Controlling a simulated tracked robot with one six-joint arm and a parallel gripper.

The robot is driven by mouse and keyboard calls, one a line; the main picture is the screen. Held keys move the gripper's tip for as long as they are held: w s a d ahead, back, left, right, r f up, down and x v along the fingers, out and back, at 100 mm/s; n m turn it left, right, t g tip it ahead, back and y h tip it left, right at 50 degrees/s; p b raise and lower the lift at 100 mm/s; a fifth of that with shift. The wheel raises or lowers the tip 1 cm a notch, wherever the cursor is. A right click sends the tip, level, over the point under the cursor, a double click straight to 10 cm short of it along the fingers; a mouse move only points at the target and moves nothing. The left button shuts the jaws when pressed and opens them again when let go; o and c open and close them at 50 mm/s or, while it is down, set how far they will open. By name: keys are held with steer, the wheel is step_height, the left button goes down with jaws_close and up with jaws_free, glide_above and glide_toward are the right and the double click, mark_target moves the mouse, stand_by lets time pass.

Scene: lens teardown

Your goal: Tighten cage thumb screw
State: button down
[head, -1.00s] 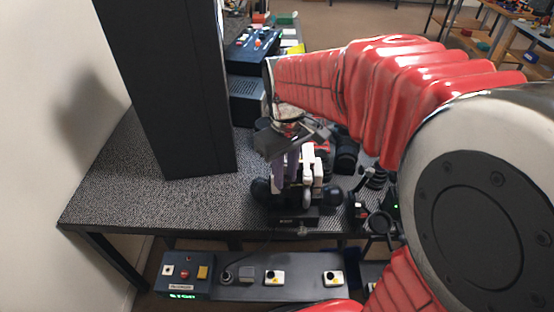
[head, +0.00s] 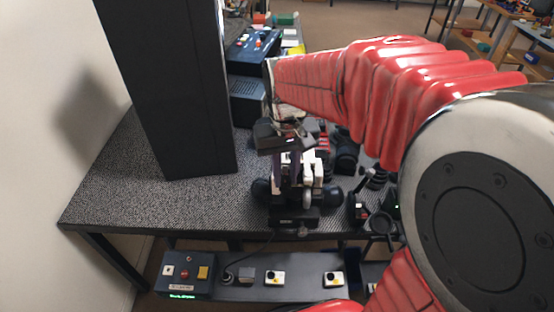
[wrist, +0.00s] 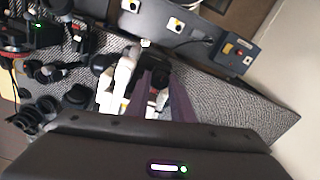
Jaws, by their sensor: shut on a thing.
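My gripper (head: 287,178) points down, with its purple fingers at a black-and-white assembly (head: 308,172) near the front edge of the bench. The assembly has white upright parts and dark rounded parts at both sides. In the wrist view the fingers (wrist: 160,76) reach to the assembly, beside its white parts (wrist: 118,80). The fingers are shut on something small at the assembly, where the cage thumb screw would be. The screw itself is hidden between the fingertips and too small to make out.
A tall black column (head: 175,90) stands left of the assembly on the grey speckled bench (head: 120,185). Small dark parts crowd its right, including a black ring-shaped part (head: 381,224). A control box (head: 186,272) sits below the front edge. The bench's left end is clear.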

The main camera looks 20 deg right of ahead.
mark_target(285, 178)
steer(key=shift+w+r, duration=0.1)
steer(key=shift+w, duration=0.05)
steer(key=c, duration=1.8)
jaws_free()
step_height(285, 178, up, 14)
steer(key=shift+f, duration=0.2)
